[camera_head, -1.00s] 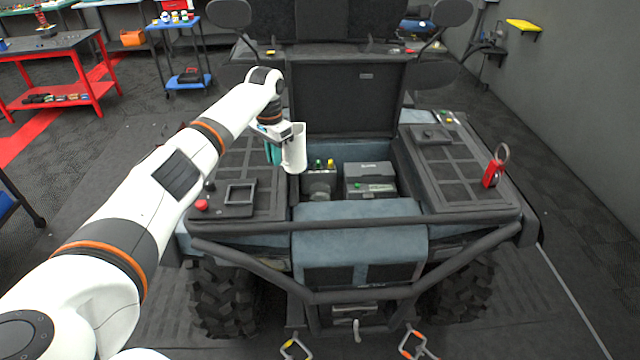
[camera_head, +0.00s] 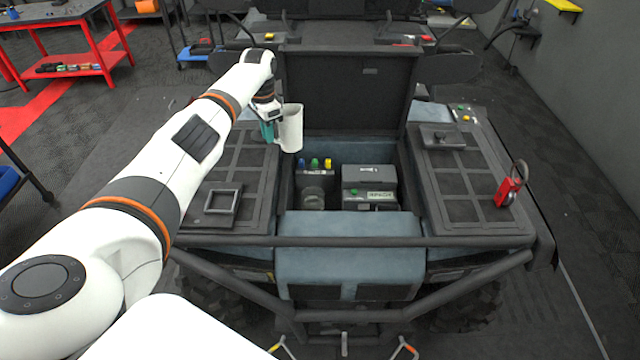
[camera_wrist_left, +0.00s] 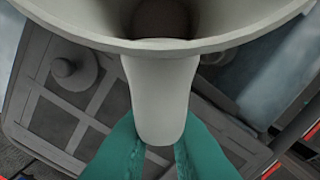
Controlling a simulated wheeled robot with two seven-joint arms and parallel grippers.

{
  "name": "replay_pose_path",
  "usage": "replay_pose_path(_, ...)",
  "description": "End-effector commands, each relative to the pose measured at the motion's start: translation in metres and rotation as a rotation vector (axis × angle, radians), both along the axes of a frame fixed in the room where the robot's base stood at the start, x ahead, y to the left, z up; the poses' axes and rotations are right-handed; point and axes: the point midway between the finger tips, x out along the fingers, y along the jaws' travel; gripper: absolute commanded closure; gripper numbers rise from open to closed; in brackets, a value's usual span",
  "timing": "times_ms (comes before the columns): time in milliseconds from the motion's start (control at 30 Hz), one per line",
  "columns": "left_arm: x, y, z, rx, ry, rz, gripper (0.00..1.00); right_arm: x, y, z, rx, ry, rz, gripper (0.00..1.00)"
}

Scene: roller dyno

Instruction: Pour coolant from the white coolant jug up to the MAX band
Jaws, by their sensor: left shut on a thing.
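The white coolant jug (camera_head: 291,128) is in the air above the back left of the open engine bay, roughly upright. My left gripper (camera_head: 268,131) is shut on its handle with teal fingers. In the left wrist view the jug's wide rim (camera_wrist_left: 165,44) fills the top, and its handle (camera_wrist_left: 158,95) sits between the teal fingers (camera_wrist_left: 158,140). The jug's contents cannot be made out. No MAX band is readable. My right gripper is out of view.
The raised lid (camera_head: 345,95) stands behind the bay. A dark box (camera_head: 369,180) fills the bay's right side. A square frame (camera_head: 222,204) lies on the left rack, and a red padlock-like item (camera_head: 508,190) on the right one. A tubular bumper (camera_head: 350,241) crosses the front.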

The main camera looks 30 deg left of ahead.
Motion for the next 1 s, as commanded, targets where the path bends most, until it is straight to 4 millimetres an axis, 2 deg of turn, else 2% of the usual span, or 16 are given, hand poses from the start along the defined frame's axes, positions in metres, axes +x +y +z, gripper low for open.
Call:
replay_pose_path(333, 0.001, 0.0, 0.0, 0.014, -0.004, 0.0, 1.0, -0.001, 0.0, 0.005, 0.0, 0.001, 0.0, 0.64)
replay_pose_path(467, -0.001, -0.001, 0.001, 0.047, -0.015, -0.001, 1.0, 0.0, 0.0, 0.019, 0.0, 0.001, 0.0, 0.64)
replay_pose_path(567, -0.004, -0.003, 0.001, 0.084, -0.032, -0.005, 1.0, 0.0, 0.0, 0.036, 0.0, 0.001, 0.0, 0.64)
replay_pose_path(733, -0.007, -0.01, -0.007, 0.17, -0.072, -0.007, 1.0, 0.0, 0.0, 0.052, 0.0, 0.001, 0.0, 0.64)
replay_pose_path(867, -0.008, -0.016, -0.006, 0.247, -0.107, -0.007, 1.0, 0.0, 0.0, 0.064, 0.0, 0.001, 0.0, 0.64)
replay_pose_path(1000, -0.01, -0.022, -0.009, 0.33, -0.146, -0.009, 1.0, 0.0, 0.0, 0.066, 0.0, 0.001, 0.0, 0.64)
